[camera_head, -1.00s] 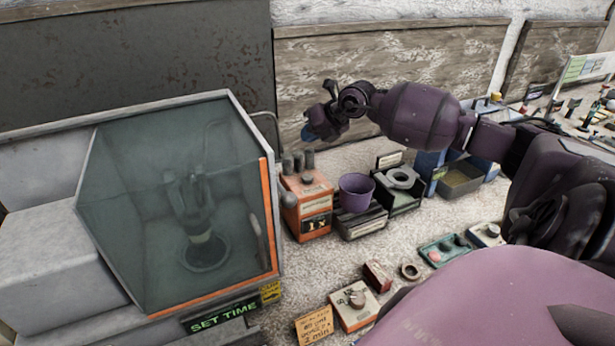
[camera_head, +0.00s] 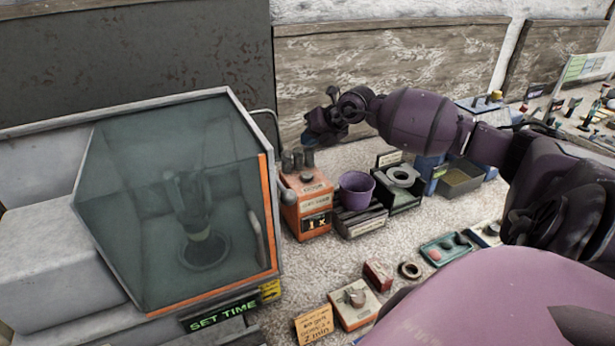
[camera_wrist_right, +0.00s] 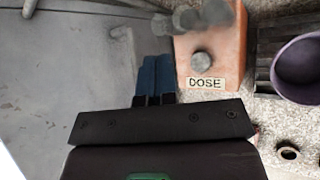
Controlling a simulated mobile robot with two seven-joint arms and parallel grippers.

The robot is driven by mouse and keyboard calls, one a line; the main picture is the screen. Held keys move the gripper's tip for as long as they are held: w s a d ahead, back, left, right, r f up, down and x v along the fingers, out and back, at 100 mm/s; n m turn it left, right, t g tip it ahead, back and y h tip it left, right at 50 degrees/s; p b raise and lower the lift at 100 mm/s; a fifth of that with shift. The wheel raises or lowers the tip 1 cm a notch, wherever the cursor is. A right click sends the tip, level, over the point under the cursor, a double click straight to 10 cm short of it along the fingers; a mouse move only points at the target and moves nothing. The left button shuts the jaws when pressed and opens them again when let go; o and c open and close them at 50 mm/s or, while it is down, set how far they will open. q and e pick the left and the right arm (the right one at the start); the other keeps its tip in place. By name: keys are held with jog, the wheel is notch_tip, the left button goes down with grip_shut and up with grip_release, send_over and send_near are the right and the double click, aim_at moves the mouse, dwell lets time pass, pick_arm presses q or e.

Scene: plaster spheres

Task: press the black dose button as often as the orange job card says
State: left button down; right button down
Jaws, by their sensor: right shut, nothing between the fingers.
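The orange dispenser (camera_head: 290,213) stands beside the glass-fronted machine. Its dark round dose button (camera_head: 306,177) is on top, and its front display reads "1x". The wrist view shows the button (camera_wrist_right: 202,63) above a "DOSE" label. The orange job card (camera_head: 314,325) lies at the bottom; its small writing is hard to read, with "2 min" on its last line. My right gripper (camera_head: 309,138) is above and behind the dispenser, apart from the button. Its blue fingers (camera_wrist_right: 153,80) are shut and empty, left of the button in the wrist view. My left gripper is out of view.
The glass-fronted machine (camera_head: 110,245) fills the left side, close to the dispenser. A purple cup (camera_head: 356,192) stands right of the dispenser, beside a black holder with a grey ring (camera_head: 402,176). A red block (camera_head: 377,276) and a small knobbed box (camera_head: 353,312) lie in front.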

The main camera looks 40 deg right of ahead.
aim_at(309, 174)
notch_tip(309, 174, down, 7)
jog(key=b, duration=0.3)
jog(key=shift+r, duration=0.15)
jog(key=shift+b, duration=0.3)
dwell(0.8)
dwell(0.8)
jog(key=shift+f, duration=0.25)
jog(key=shift+f, duration=0.3)
